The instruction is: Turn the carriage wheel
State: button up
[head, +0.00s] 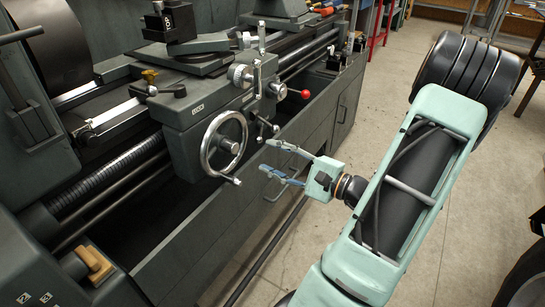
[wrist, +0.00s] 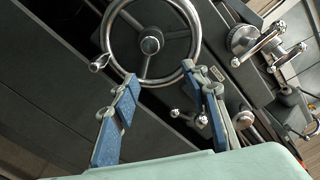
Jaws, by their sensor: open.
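The carriage wheel (head: 225,144) is a silver handwheel with spokes on the front of the lathe carriage (head: 205,108). Its small crank handle (head: 237,181) sticks out at the lower right of the rim in the head view. My gripper (head: 266,156) is open and empty, to the right of the wheel and apart from it. In the wrist view the wheel (wrist: 150,44) lies ahead, with its handle (wrist: 98,63) at the left of the rim. The blue-padded fingers (wrist: 158,71) stand apart, and their tips overlap the lower rim; contact cannot be told.
A red-knobbed lever (head: 305,94) and smaller silver handwheels (head: 242,76) sit right of the wheel on the carriage. The lathe's dark cabinet (head: 235,220) lies below. Open concrete floor (head: 345,135) is to the right. A red stand (head: 378,30) is at the back.

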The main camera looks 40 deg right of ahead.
jog(key=v, duration=1.2)
